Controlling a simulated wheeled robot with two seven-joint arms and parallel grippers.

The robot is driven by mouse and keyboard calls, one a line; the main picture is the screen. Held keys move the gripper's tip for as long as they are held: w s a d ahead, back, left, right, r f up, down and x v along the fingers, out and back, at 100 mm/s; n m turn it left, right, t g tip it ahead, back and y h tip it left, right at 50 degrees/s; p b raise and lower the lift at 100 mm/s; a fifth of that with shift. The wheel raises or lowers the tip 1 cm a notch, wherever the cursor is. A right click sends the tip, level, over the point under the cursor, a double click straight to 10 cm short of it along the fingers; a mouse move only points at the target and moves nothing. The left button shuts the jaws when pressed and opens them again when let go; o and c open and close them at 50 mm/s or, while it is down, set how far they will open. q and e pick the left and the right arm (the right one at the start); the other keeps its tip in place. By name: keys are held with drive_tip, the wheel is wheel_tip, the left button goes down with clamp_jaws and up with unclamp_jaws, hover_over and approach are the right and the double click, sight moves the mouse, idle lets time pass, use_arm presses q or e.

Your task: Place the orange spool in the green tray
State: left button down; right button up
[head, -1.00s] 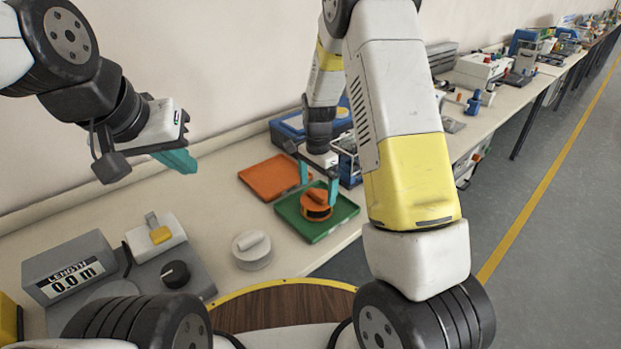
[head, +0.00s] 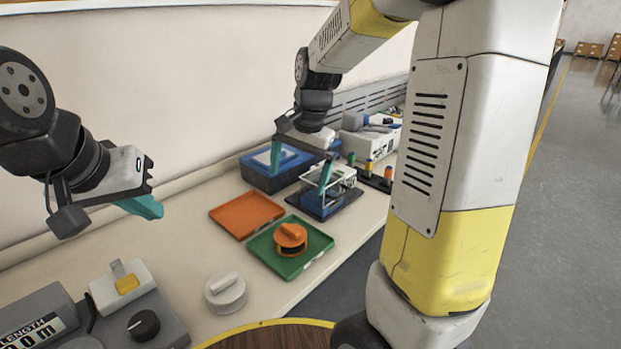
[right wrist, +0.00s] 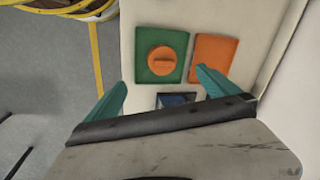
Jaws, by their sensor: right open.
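The orange spool (head: 290,236) sits upright inside the green tray (head: 312,260) on the bench. In the right wrist view the spool (right wrist: 164,60) lies within the green tray (right wrist: 143,72), with tray floor showing around it. My right gripper (head: 300,170) is open and empty, raised beyond the tray and apart from the spool. Its two teal fingers show wide apart in the right wrist view (right wrist: 160,90). My left gripper (head: 142,207) hangs empty above the bench at the left; its fingers overlap in this view, so its opening cannot be told.
An orange tray (head: 246,214) lies beside the green tray. A blue box (head: 262,172) and a clear-framed device (head: 343,190) stand close to my right gripper. A length meter (head: 36,325) is at the left.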

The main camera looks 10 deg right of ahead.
drive_tip(key=s+d+r+n+t, duration=0.1)
drive_tip(key=s+r+n, duration=0.3)
drive_tip(key=s, duration=0.5)
drive_tip(key=s+r+n+t, duration=0.3)
drive_tip(key=s+n, duration=0.1)
drive_tip(key=s, duration=0.4)
drive_tip(key=shift+s+d+r+y, duration=0.3)
drive_tip(key=shift+s+d+r, duration=0.05)
drive_tip(key=shift+s, duration=0.05)
